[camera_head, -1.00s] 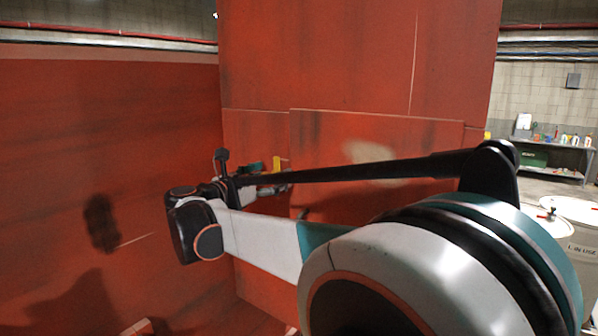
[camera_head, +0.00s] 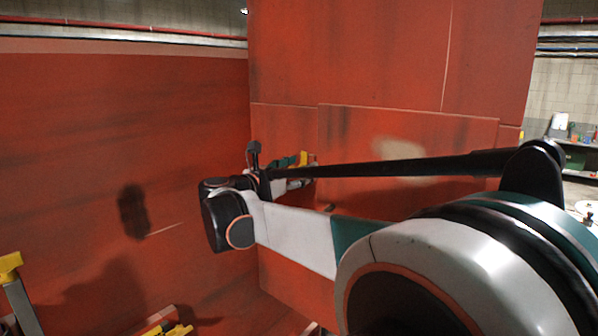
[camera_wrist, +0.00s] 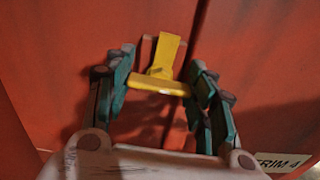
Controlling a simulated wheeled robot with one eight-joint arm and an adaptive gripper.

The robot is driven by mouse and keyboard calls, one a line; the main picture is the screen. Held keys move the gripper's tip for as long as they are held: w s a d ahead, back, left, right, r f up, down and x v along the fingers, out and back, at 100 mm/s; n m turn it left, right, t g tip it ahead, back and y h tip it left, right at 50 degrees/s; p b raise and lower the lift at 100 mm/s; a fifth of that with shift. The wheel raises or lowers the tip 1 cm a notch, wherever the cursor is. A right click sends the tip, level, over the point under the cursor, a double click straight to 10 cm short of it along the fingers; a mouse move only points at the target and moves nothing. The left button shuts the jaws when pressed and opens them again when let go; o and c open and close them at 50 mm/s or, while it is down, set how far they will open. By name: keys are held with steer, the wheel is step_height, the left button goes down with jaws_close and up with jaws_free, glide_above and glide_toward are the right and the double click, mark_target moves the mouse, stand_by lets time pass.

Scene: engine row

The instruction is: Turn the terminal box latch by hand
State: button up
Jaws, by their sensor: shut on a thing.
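The yellow latch (camera_wrist: 160,85) is a T-shaped handle on the red panel. It stands in the middle of the wrist view, its stem leaning slightly right toward the top. The green and dark fingers of my gripper (camera_wrist: 162,76) flank it left and right, shut on its crossbar. In the head view the latch (camera_head: 303,158) is a small yellow patch past the fingers of my gripper (camera_head: 298,170), mostly hidden by them. The latch's base on the panel is hard to make out.
The red box panel (camera_head: 400,130) fills the middle, and a red wall (camera_head: 100,120) stands at the left. Yellow-topped items (camera_head: 10,266) show at the lower left. A shelf stands far right.

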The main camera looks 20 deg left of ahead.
steer(key=m+b, duration=0.2)
steer(key=m, duration=0.2)
steer(key=shift+f+b, duration=0.15)
steer(key=shift+b, duration=0.25)
steer(key=m+b, duration=0.2)
steer(key=m, duration=0.2)
steer(key=shift+m, duration=0.3)
steer(key=m, duration=0.2)
steer(key=shift+d+f+m+b, duration=0.1)
steer(key=shift+m+b, duration=0.3)
steer(key=shift+m, duration=0.9)
steer(key=shift+c, duration=0.7)
steer(key=shift+o, duration=0.3)
steer(key=shift+f+m+b, duration=0.15)
steer(key=shift+m+b, duration=0.55)
steer(key=shift+m, duration=1.3)
